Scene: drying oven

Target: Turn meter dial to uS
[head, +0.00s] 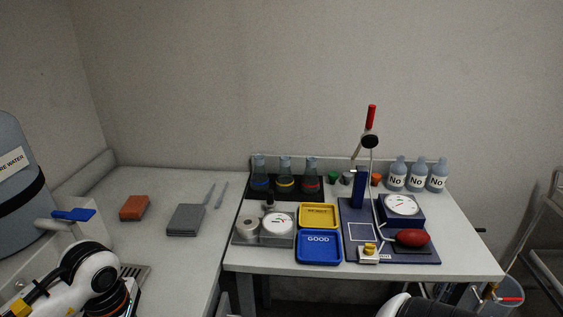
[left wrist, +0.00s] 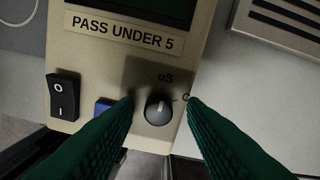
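In the left wrist view the meter (left wrist: 100,65) is a beige panel labelled "PASS UNDER 5". Its dial (left wrist: 158,108) is a dark round knob at the lower right, with "uS" printed above and "C" to its right. A pale mark on the knob runs nearly upright in the picture; its exact setting is hard to read. My left gripper (left wrist: 161,100) is open, with green ridged fingers on either side of the dial and visible gaps to it. In the head view the left arm is at the lower left and the meter is not clearly seen. My right gripper is out of view.
The panel also carries a black rocker switch (left wrist: 63,97) and a blue part (left wrist: 104,105) partly behind the left finger. A water tank (head: 17,185) stands left. The right table holds flasks, trays and bottles.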

